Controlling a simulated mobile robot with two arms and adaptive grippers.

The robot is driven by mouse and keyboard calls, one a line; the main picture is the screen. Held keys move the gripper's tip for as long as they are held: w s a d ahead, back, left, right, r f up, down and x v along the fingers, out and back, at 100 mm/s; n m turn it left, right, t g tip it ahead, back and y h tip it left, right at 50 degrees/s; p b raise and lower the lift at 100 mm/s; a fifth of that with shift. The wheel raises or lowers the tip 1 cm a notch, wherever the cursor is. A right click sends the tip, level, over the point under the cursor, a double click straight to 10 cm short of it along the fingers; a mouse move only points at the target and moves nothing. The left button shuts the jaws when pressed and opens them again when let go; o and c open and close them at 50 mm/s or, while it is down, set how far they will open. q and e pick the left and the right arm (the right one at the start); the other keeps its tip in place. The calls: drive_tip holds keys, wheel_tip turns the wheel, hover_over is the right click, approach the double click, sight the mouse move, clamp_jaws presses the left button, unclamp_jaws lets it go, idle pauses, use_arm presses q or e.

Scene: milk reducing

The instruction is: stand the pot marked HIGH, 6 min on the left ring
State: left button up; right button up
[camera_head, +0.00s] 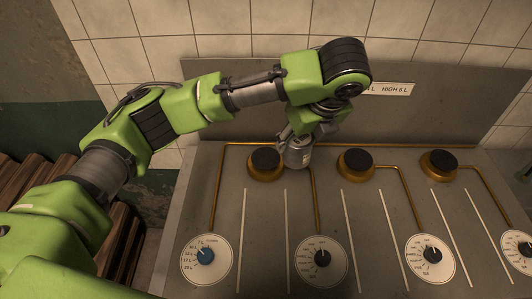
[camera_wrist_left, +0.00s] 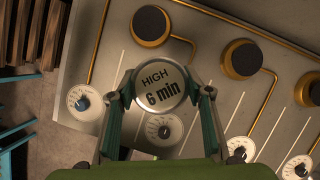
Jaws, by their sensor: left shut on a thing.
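The pot (camera_head: 297,155) is a small grey metal cylinder; its round top reads "HIGH 6 min" in the left wrist view (camera_wrist_left: 160,87). My left gripper (camera_head: 299,137) is shut on it, with one finger on each side in the wrist view. The left ring (camera_head: 265,163) is a dark disc with a brass rim and looks empty. In the head view the pot is just right of this ring, between it and the middle ring (camera_head: 356,164). The gap under the pot is hard to judge. My right gripper is not in view.
A right ring (camera_head: 438,164) also looks empty. Brass pipes run over the grey worktop to several dials; the leftmost dial (camera_head: 206,260) has a blue knob. A grey back panel (camera_head: 240,99) with a white label stands behind. Wooden slats (camera_head: 121,240) lie at the left.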

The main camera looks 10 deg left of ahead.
use_arm(q)
drive_tip(key=w+a+f+p, duration=0.1)
drive_tip(key=w+a+f, duration=0.2)
drive_tip(key=f, duration=0.1)
drive_tip(key=w+a+f+p, duration=0.1)
drive_tip(key=w+a+f, duration=0.2)
drive_tip(key=f, duration=0.1)
drive_tip(key=w+a+f+p, duration=0.1)
drive_tip(key=w+a+f, duration=0.2)
drive_tip(key=f, duration=0.1)
drive_tip(key=shift+w+a+f, duration=0.3)
drive_tip(key=shift+w+f, duration=0.1)
drive_tip(key=o, duration=1.3)
drive_tip(key=shift+s+f, duration=0.1)
